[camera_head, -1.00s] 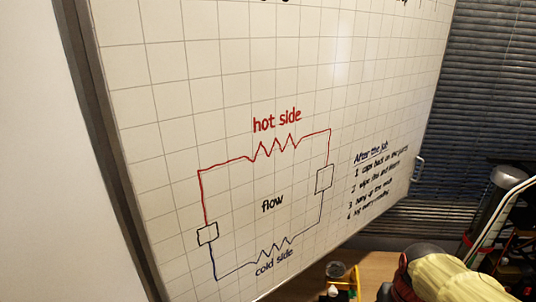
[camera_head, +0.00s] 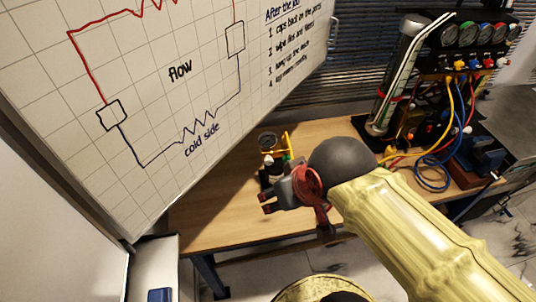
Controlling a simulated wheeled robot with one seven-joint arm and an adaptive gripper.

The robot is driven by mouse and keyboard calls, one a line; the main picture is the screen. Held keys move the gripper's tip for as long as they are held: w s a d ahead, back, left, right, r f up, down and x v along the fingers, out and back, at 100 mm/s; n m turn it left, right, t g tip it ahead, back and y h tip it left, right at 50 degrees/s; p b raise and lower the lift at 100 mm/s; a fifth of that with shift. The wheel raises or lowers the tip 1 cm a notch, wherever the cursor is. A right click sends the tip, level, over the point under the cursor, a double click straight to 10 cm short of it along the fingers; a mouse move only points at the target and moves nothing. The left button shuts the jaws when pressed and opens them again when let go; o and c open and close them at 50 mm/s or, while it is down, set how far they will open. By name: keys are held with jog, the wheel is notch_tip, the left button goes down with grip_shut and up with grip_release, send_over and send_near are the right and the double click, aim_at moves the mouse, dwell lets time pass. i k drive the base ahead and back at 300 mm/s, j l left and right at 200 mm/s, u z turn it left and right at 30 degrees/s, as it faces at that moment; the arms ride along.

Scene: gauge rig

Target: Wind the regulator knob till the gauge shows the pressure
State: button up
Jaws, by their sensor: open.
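A small round gauge (camera_head: 268,141) stands on the wooden bench (camera_head: 225,215) near the whiteboard, with yellow pipework (camera_head: 287,143) beside it. The dial is too small to read. A dark and white fitting (camera_head: 270,163) shows below the gauge; I cannot tell whether it is the regulator knob. My gripper (camera_head: 268,201) is open and appears in front of and just below the gauge rig in the picture. It seems empty. My gripper and wrist hide the lower right part of the rig.
A whiteboard (camera_head: 160,85) with a flow drawing rises at the left. At the right stand a manifold with several gauges (camera_head: 468,36), a clear cylinder (camera_head: 392,85), yellow and blue hoses (camera_head: 440,170) and a blue vise-like block (camera_head: 478,155). The bench's front left is clear.

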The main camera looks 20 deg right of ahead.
aim_at(268, 160)
jog(key=k+l, duration=1.35)
jog(key=i+l+u, duration=0.05)
jog(key=l, duration=0.05)
